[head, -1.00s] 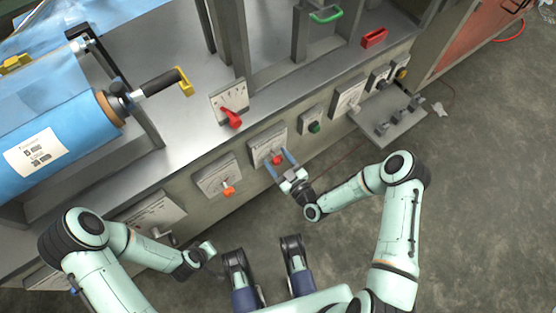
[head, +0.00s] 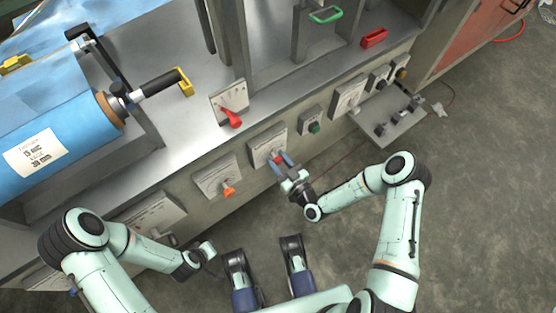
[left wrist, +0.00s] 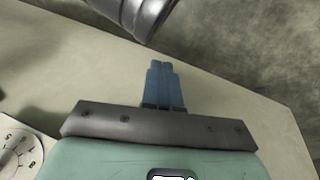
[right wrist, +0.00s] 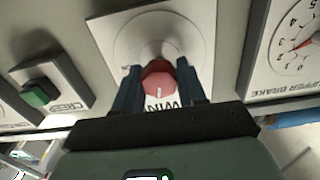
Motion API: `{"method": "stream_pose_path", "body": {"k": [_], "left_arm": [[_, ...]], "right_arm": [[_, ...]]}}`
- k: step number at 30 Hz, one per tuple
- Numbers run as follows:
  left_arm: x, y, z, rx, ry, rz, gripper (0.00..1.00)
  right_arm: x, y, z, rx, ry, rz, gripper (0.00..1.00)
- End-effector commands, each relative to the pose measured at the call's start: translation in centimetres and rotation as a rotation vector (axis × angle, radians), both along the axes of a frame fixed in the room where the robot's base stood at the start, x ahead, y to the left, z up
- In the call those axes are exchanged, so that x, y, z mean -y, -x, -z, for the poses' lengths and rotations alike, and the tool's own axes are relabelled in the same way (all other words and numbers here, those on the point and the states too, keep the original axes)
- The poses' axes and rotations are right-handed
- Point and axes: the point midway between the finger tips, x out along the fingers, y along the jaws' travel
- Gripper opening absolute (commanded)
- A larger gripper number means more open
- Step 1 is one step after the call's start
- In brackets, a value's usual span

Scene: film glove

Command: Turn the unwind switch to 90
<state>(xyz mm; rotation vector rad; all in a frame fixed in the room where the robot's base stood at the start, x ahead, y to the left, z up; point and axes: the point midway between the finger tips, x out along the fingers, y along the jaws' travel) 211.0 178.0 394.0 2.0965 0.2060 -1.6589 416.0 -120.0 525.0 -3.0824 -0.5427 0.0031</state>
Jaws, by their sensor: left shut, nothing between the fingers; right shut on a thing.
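The unwind switch is a red knob (right wrist: 158,80) on a pale plate (right wrist: 118,35) in the right wrist view. The letters "WIN" show below it; the rest of its label is hidden. In the head view its plate (head: 265,143) is on the machine's front panel. My right gripper (head: 281,161) is shut on the knob, one blue finger on each side, as the right wrist view (right wrist: 160,88) also shows. The knob's exact setting cannot be read. My left gripper (left wrist: 164,85) is shut and empty, low beside the panel at the left.
An upper brake dial (right wrist: 300,45) with a knob (head: 228,190) is left of the switch in the head view. A green creep button (head: 314,127) is to its right. A red lever (head: 232,120) stands above. A grey shelf (head: 404,128) juts out at right.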

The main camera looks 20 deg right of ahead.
Motion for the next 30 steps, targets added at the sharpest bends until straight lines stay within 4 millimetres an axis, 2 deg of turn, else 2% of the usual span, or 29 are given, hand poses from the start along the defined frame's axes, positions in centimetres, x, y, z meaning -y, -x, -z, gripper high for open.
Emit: {"method": "stream_pose_path", "body": {"k": [30], "left_arm": [[-0.3, 1.6, 1.6, -0.055, 0.002, -0.003, 0.0]], "right_arm": [[0.3, 0.0, 0.2, -0.329, -0.905, 0.003, 0.1]]}}
